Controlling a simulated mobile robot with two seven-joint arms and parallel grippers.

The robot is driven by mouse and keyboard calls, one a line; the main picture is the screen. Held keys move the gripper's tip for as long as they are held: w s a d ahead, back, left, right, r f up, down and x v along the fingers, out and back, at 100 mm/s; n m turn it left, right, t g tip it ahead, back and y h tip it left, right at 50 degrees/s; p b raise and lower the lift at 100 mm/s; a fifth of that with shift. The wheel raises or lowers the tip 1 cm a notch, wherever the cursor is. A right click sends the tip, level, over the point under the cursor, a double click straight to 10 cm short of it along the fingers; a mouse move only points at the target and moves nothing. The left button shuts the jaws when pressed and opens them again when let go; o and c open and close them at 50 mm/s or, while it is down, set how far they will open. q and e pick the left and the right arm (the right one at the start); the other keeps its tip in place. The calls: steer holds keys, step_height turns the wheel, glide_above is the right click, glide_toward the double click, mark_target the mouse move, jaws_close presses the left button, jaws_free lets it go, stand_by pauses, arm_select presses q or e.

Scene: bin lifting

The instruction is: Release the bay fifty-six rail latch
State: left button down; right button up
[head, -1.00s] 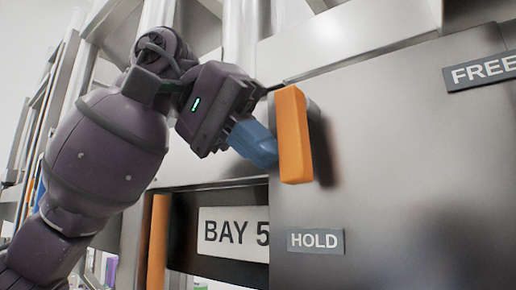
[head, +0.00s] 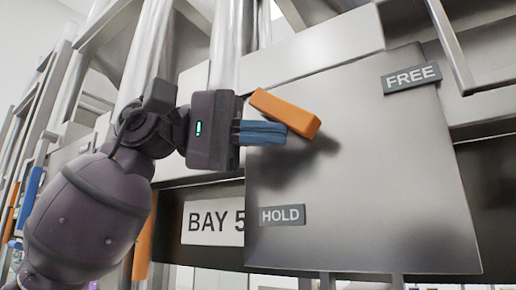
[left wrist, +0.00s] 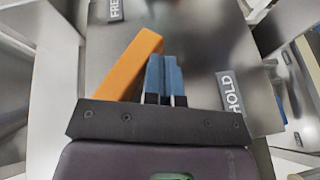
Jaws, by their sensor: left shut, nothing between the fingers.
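The orange latch handle (head: 286,112) is on a grey metal plate (head: 370,180), tilted, with its right end lower than its left. A HOLD label (head: 282,215) is at the plate's lower left and a FREE label (head: 411,77) at its upper right. My left gripper (head: 284,133) is shut, its blue fingers just under the handle, seemingly against its lower side. In the left wrist view the shut fingers (left wrist: 164,76) lie beside the orange handle (left wrist: 130,66), with nothing between them. My right gripper is not in view.
A BAY 5 sign (head: 213,222), its last part hidden by the plate, is at the lower left. An orange upright bar (head: 143,245) stands left of it. Metal posts and rails rise behind. The plate is clear right of the handle.

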mark_target(286, 119)
arm_select(q)
steer(key=h, duration=0.1)
steer(key=d+n+h+b, duration=0.1)
steer(key=h, duration=0.1)
steer(key=shift+s+d+r+g, duration=0.2)
steer(key=shift+s+g, duration=0.15)
steer(key=shift+g, duration=0.05)
steer(key=h, duration=0.1)
steer(key=r+n+h, duration=0.1)
steer(key=shift+s+d+n+h, duration=0.3)
steer(key=shift+s+d, duration=0.05)
steer(key=shift+s, duration=0.05)
steer(key=shift+s+d+r+n+t+h+p, duration=0.15)
steer(key=shift+d+r+n+t+h+p, duration=0.15)
steer(key=shift+n+h+p, duration=0.45)
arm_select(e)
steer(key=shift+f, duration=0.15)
arm_select(q)
steer(key=shift+r, duration=0.1)
steer(key=shift+h, duration=0.25)
steer(key=shift+a+f, duration=0.1)
steer(key=shift+f, duration=0.2)
steer(key=d+f+b+v, duration=0.1)
steer(key=b+v, duration=0.4)
steer(key=v, duration=0.6)
steer(key=shift+f, duration=0.8)
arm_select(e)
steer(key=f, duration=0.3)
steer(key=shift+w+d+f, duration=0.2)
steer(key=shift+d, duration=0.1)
